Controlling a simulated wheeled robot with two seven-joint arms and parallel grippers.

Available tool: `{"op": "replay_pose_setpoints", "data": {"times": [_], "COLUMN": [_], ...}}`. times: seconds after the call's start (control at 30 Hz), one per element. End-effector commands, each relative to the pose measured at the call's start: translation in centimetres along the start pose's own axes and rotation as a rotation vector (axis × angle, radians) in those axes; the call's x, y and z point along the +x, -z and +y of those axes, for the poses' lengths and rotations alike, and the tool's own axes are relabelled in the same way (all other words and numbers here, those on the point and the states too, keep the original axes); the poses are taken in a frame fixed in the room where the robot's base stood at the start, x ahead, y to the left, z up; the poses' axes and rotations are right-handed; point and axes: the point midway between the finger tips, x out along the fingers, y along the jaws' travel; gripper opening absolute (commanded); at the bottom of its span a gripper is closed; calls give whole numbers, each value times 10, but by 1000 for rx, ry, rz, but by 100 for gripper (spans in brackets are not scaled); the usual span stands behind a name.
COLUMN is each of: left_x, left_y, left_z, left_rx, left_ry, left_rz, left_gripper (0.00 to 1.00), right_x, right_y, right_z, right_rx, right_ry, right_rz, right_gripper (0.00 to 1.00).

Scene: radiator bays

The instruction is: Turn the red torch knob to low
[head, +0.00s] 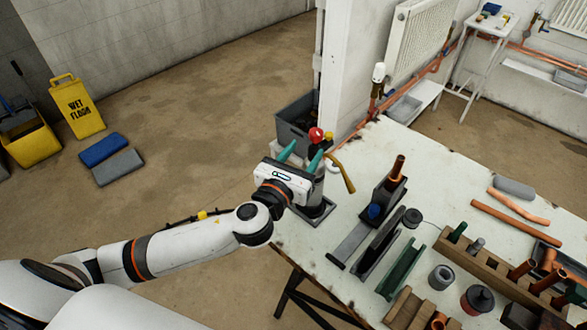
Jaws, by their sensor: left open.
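The red torch knob (316,134) sits at the top of the torch, whose brass burner tube (342,174) points down to the right. The torch body stands upright in a grey base (316,209) at the table's left edge, partly hidden by my gripper. My left gripper (301,153) is open, with its two green-tipped fingers reaching toward the knob. The knob lies just beyond the fingertips, and I cannot tell whether they touch it. The knob's setting is too small to read. My right gripper is not in view.
The worktable (440,170) holds a pipe tool (390,190), a wooden rack (497,275) and loose copper pipes (505,222). A grey bin (292,128) stands behind the torch. A wet floor sign (78,106) is at far left. The floor left of the table is largely clear.

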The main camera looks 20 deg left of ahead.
Motion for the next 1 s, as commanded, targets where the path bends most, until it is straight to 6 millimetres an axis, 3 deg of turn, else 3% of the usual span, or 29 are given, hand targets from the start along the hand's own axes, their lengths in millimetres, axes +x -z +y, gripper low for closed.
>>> {"op": "replay_pose_setpoints", "data": {"times": [0.1,0.3,0.87,1.0], "left_x": [-24,-46,-50,-54], "left_y": [-3,-1,0,-9], "left_z": [0,0,0,-3], "left_rx": [0,0,-2,-164], "left_ry": [-1,0,1,45], "left_rz": [-3,-1,0,-45], "left_gripper": [50,50,50,50], "right_x": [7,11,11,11], "right_y": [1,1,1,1], "right_z": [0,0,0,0], "right_rx": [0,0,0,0], "right_ry": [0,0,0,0], "right_rz": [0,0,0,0], "right_gripper": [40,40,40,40]}}
